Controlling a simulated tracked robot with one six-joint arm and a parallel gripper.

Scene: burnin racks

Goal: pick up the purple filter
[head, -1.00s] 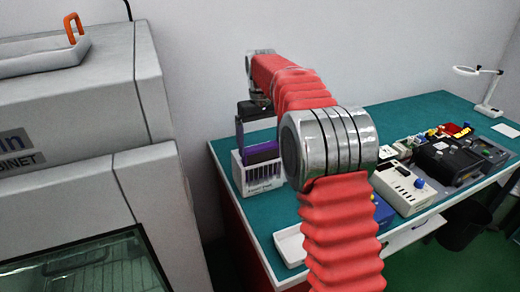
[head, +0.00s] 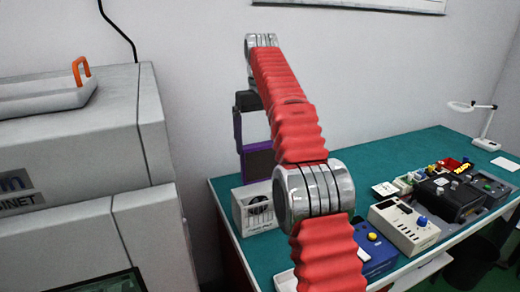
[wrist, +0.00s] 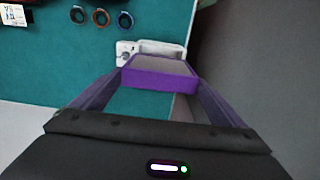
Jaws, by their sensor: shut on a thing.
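The purple filter (head: 259,160) has a grey flat face and purple edges. It hangs in the air just above the white slotted holder (head: 250,222) on the green bench. My gripper (head: 239,135) is above the filter and shut on it, with my red arm hiding its right side in the head view. In the wrist view the filter (wrist: 160,80) lies between the tips of the two dark purple fingers. The white holder (wrist: 126,55) shows partly behind it there.
The green bench (head: 385,150) carries a white instrument (head: 405,228), a blue box (head: 372,250), a black device (head: 445,200) and a lamp (head: 485,120). A grey cabinet (head: 80,140) stands close on the left. Several rings, including an orange one (wrist: 101,17), lie on the bench.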

